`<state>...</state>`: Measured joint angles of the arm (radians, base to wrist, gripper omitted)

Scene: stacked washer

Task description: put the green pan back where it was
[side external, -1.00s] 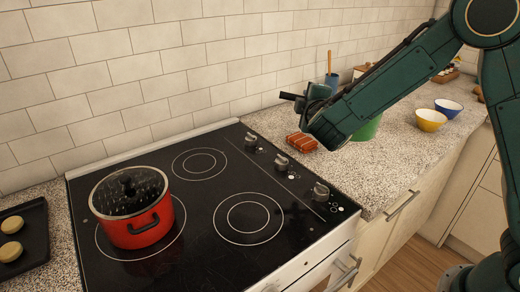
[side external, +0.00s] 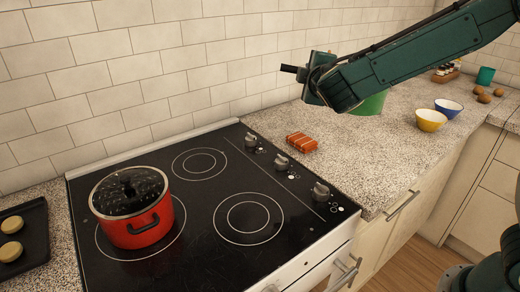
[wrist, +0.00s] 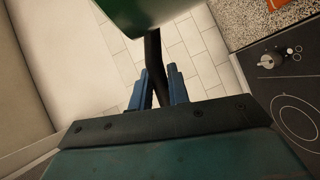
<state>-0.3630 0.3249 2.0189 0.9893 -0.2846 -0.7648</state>
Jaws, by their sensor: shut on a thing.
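The green pan (side external: 372,103) is mostly hidden behind my arm in the side view and appears held above the counter, right of the cooktop. In the wrist view, part of the pan (wrist: 150,12) shows at the top edge, with its dark handle (wrist: 153,50) running down between my fingers. My gripper (wrist: 160,75) is shut on this handle. In the side view my gripper (side external: 312,80) is raised above the counter, and a dark handle end (side external: 288,68) sticks out to its left.
A red pot (side external: 140,229) with a lid stands on the front left burner of the cooktop (side external: 205,245); the other visible burners are bare. Yellow (side external: 431,121) and blue (side external: 449,106) bowls stand further right. A dark tray (side external: 35,223) is at left.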

